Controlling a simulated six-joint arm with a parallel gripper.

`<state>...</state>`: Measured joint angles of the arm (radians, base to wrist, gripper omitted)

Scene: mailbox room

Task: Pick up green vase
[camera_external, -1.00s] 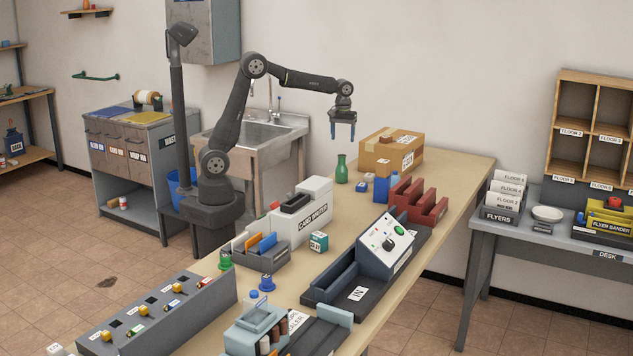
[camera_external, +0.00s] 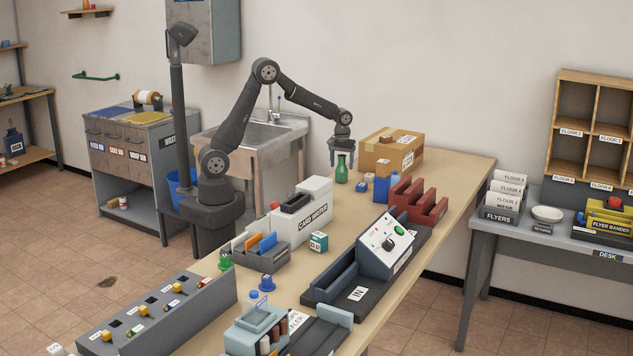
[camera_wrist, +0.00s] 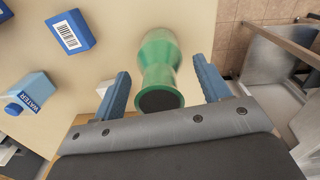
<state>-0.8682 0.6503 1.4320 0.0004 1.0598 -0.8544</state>
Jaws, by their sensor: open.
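The green vase (camera_external: 342,169) stands upright on the wooden table near its far left edge. My gripper (camera_external: 341,160) is directly above and around its upper part in the external view, pointing down. In the wrist view the vase (camera_wrist: 160,70) lies between the two blue fingers of my gripper (camera_wrist: 162,90), with its dark mouth toward the palm. The fingers are apart, with a gap on each side of the vase. I cannot see them touching it.
A cardboard box (camera_external: 390,153) stands behind and right of the vase. A blue bottle marked water (camera_wrist: 30,92) and a blue box with a barcode (camera_wrist: 70,31) are left of the vase in the wrist view. The sink (camera_external: 258,135) is beyond the table edge.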

